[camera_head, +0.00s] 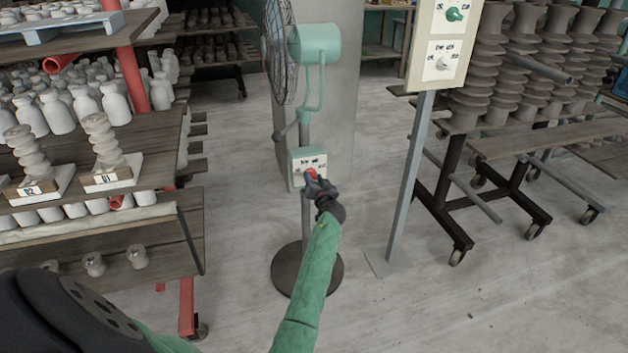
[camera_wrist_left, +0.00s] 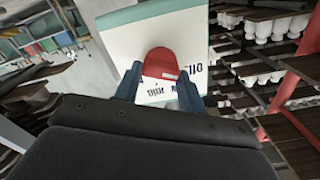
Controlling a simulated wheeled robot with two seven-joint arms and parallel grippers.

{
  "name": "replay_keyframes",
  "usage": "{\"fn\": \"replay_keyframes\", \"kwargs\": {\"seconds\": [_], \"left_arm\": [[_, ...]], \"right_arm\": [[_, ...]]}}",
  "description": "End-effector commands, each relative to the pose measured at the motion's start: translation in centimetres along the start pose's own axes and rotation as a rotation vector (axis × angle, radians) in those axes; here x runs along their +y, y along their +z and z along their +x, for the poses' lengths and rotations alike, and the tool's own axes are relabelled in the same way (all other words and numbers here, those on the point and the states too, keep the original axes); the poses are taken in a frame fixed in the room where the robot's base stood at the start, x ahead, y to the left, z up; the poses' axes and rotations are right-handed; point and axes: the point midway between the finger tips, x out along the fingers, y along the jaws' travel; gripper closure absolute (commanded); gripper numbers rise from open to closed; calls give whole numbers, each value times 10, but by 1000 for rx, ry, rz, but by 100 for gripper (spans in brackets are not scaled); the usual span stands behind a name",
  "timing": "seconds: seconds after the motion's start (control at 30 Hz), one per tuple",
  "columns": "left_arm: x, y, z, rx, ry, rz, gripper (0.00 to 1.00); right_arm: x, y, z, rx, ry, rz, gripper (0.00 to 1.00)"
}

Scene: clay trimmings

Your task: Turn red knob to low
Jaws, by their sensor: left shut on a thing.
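The red knob (camera_head: 311,173) sits on the front of a small pale control box (camera_head: 296,170) on the stand of a green fan. My left gripper (camera_head: 315,181) is at the knob, its arm reaching up from below. In the left wrist view the red knob (camera_wrist_left: 161,64) is between the two dark fingers of my left gripper (camera_wrist_left: 160,76), which are shut on it. Dark setting marks show on the white panel (camera_wrist_left: 130,40) around the knob. They are too small or turned to read surely. My right gripper is not in view.
The fan (camera_head: 318,45) stands on a round dark base (camera_head: 307,270). To the right, a post carries a panel with a green knob (camera_head: 454,14) and a white knob (camera_head: 443,63). Shelves (camera_head: 160,140) of white pottery stand at the left. Floor at the lower right is clear.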

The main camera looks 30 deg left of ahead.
Motion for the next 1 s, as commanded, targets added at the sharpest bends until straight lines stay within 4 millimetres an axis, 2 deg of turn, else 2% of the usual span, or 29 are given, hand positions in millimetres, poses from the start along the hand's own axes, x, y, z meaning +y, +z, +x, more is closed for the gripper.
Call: {"fn": "replay_keyframes", "kwargs": {"seconds": [0.7,1.0], "left_arm": [[3,1,-1,0,2,543,83],[3,1,0,0,2,684,83]], "right_arm": [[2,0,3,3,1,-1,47],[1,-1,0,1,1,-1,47]]}}
